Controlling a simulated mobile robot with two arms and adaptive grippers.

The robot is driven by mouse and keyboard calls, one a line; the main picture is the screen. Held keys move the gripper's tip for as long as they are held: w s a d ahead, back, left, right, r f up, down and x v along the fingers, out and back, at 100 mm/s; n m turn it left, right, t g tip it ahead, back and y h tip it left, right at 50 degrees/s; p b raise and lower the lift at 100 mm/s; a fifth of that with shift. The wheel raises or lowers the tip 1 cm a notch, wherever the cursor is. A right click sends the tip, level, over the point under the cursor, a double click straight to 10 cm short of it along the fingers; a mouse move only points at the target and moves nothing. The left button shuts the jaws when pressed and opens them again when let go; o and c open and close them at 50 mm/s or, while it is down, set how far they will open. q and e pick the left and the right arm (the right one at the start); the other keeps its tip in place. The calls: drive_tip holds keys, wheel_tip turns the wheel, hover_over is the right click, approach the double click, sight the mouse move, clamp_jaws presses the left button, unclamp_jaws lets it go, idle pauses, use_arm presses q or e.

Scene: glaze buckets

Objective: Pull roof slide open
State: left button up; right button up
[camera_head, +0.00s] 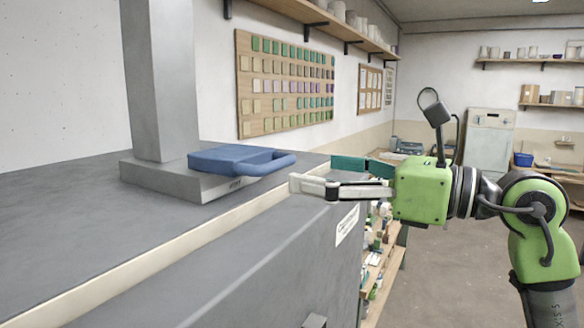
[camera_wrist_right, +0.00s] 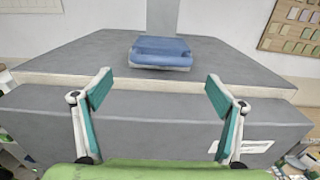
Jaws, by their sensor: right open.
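The roof slide is a flat blue plate (camera_head: 228,158) with a loop handle. It sits in the grey base of a square duct (camera_head: 160,80) on the kiln roof (camera_head: 70,190). Its handle points right in the head view, toward my right gripper. My right gripper (camera_head: 318,176) is open and empty at the roof's edge, apart from the handle. In the right wrist view, the blue slide (camera_wrist_right: 161,52) lies ahead, between and beyond the two spread fingers (camera_wrist_right: 159,80). The slide's inner end is hidden at the duct. My left gripper is not in view.
The kiln's pale roof edge (camera_head: 150,266) runs below the gripper, with a labelled grey side wall (camera_head: 290,255). A glaze sample board (camera_head: 285,85) hangs on the wall behind. Shelves with jars (camera_head: 380,250) stand beyond the kiln. Open floor lies at the right.

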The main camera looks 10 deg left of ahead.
drive_tip(key=v, duration=0.4)
drive_tip(key=shift+a, duration=0.1)
